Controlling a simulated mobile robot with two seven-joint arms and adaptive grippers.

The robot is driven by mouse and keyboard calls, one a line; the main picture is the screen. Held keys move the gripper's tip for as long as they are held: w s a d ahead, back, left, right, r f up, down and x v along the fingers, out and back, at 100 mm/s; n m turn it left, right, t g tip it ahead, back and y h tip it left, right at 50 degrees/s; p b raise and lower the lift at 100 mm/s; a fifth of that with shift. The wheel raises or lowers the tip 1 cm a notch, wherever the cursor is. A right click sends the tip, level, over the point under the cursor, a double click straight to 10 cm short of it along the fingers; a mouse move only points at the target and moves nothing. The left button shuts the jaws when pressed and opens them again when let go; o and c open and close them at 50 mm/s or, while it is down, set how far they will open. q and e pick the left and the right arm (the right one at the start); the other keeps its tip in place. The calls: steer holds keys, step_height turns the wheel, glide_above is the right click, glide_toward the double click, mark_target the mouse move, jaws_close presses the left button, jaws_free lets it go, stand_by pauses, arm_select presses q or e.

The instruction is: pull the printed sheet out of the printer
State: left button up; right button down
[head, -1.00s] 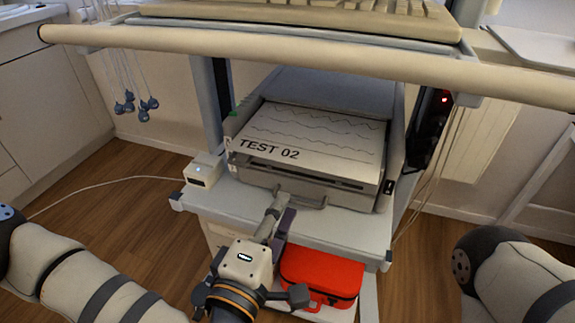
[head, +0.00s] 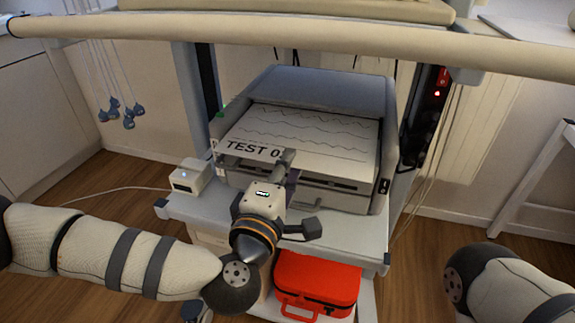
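The printed sheet (head: 318,136) lies on top of the grey printer (head: 330,87), with wavy traces and the text "TEST 0" showing; the end of the text is hidden behind my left gripper. My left gripper (head: 286,158) is at the sheet's front edge, over the front of the printer. Its fingers are seen from behind and overlap the sheet in the picture. I cannot tell whether they are apart, shut, or touching the paper. My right gripper is out of view; only part of my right arm shows at the lower right.
The printer stands on a cart shelf (head: 340,228) under a pale horizontal rail (head: 300,40). A small white box (head: 190,178) sits left of the printer. A red case (head: 318,282) is on the lower shelf. Blue-ended cables (head: 128,115) hang at left.

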arm_select(q)
steer(key=shift+c, duration=0.2)
